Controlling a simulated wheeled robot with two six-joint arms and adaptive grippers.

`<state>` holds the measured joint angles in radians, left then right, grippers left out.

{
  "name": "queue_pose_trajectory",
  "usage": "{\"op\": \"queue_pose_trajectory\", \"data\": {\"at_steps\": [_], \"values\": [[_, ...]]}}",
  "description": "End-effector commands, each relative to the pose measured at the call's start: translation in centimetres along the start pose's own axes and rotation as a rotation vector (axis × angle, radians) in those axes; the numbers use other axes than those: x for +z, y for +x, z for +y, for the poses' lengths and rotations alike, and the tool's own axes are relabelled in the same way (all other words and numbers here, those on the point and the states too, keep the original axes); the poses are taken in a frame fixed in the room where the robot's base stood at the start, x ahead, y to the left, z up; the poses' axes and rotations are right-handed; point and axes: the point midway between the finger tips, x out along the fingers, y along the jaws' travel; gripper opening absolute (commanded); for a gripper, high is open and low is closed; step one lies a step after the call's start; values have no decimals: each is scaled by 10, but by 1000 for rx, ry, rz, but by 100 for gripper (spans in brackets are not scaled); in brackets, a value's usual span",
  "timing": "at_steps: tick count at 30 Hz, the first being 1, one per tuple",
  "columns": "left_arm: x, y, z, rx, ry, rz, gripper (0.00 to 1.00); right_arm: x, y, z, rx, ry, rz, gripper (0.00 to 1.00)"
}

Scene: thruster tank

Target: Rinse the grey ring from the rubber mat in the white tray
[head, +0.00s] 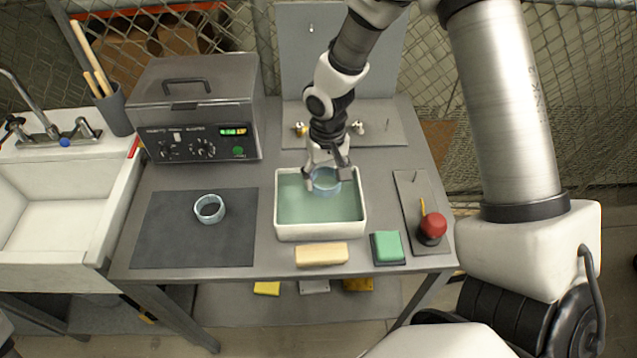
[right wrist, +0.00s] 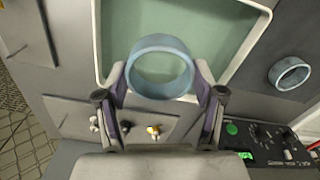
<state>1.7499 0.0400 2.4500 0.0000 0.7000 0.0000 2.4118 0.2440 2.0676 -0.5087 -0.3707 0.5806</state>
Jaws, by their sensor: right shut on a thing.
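My right gripper (head: 326,180) is shut on a blue-grey ring (head: 326,187), with one finger on each side of it. The held ring (right wrist: 160,68) also shows between the fingers in the right wrist view. It is inside the outline of the white tray (head: 320,232), at the green liquid; I cannot tell how deep it sits. A second, similar pale grey-blue ring (head: 209,209) lies on the dark rubber mat (head: 160,240), left of the tray. It also shows in the right wrist view (right wrist: 290,74). My left gripper is not in view.
A grey tank with a control panel (head: 200,145) stands behind the mat. A yellow block (head: 321,254) and a green block (head: 387,247) lie before the tray. A red button (head: 432,225) is at right, a sink (head: 60,200) at left.

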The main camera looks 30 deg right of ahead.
Motion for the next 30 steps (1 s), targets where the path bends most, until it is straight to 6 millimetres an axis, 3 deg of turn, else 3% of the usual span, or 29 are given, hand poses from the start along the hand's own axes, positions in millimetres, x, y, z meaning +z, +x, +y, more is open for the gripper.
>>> {"op": "queue_pose_trajectory", "data": {"at_steps": [7, 17, 30], "values": [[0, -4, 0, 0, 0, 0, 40, 0, -4, 0, 0, 0, 0, 42], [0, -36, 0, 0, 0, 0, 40, 0, -42, 0, 0, 0, 0, 42], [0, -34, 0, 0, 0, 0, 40, 0, -40, 0, 0, 0, 0, 42]]}}
